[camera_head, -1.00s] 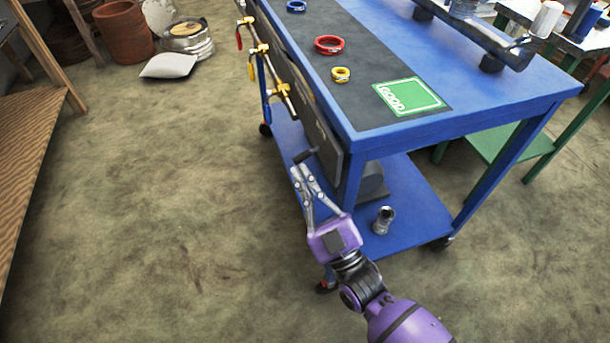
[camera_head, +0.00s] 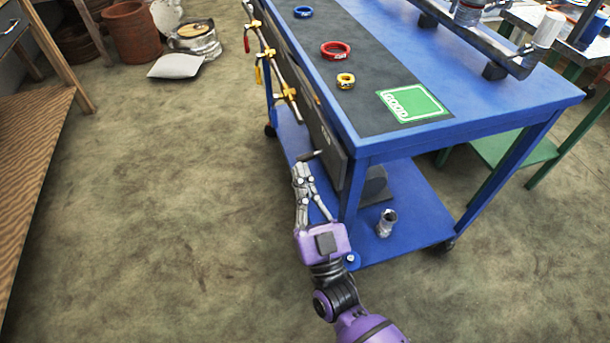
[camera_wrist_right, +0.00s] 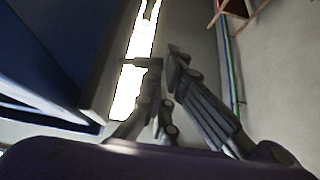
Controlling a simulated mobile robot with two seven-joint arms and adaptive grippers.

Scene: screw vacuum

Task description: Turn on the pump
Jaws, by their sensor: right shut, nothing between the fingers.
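A dark grey flat panel or box (camera_head: 328,146) hangs at the near left side of the blue cart, with a short dark handle (camera_head: 309,156) sticking out to the left. A grey block (camera_head: 376,186), partly hidden by the cart leg, sits on the lower shelf. I cannot tell which part is the pump's switch. My right gripper (camera_head: 302,170) is shut and empty, its tips just below the handle; I cannot tell whether they touch it. Its fingers also show close together in the right wrist view (camera_wrist_right: 162,58). My left gripper is out of view.
The blue cart top (camera_head: 500,100) holds coloured rings and a green GOOD mat (camera_head: 412,103). Valves on a pipe (camera_head: 289,92) run along its left side. A metal fitting (camera_head: 386,222) stands on the lower shelf. Open floor lies left, up to a wooden table (camera_head: 40,130).

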